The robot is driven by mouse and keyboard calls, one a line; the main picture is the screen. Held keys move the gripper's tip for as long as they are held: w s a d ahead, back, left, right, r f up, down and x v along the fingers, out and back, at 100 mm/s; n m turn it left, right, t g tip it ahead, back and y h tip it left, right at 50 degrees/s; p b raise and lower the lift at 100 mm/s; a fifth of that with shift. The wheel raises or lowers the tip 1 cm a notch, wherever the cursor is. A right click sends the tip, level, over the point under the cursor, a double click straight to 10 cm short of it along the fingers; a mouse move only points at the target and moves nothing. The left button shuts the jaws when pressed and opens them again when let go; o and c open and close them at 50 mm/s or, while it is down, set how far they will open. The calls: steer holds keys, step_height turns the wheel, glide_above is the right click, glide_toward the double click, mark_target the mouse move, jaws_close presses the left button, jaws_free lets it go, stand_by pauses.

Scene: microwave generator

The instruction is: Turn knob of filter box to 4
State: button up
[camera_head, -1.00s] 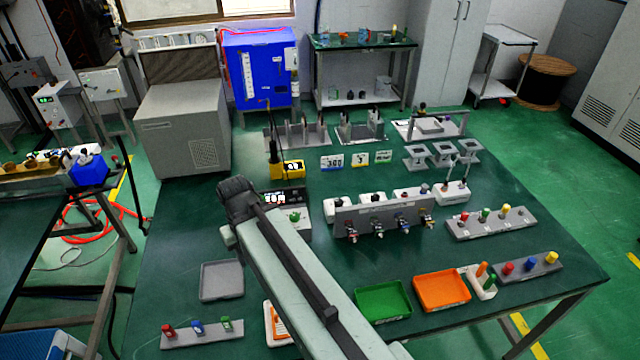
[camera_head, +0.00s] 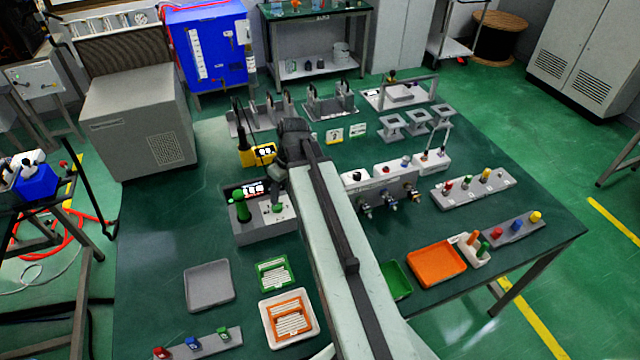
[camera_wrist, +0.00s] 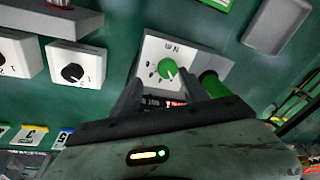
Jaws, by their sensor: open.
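A light grey control box (camera_head: 265,227) with a lit display, a green handle and a green knob (camera_head: 278,208) stands left of my arm in the head view. In the wrist view the same box (camera_wrist: 208,61) shows its green knob (camera_wrist: 168,68) with a white pointer and dial marks around it; the numbers are too small to read. My gripper (camera_wrist: 162,80) is open, its fingers spread in front of the knob's face; I cannot tell whether they touch it. The fingertips are hidden in the head view. No label naming a filter box is legible.
White boxes with black knobs (camera_wrist: 73,72) stand left in the wrist view. A yellow meter (camera_head: 263,154) stands behind the control box. A grey tray (camera_head: 208,286), a green basket (camera_head: 274,273) and an orange tray (camera_head: 437,262) lie in front.

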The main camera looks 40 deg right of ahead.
steer(key=s+d+n+t, duration=0.1)
steer(key=d+n+t, duration=0.2)
steer(key=d, duration=1.5)
steer(key=shift+y, duration=0.3)
steer(key=b+x, duration=0.7)
steer(key=b, duration=0.1)
steer(key=shift+a+f, duration=0.2)
steer(key=shift+a, duration=0.15)
steer(key=shift+r, duration=0.1)
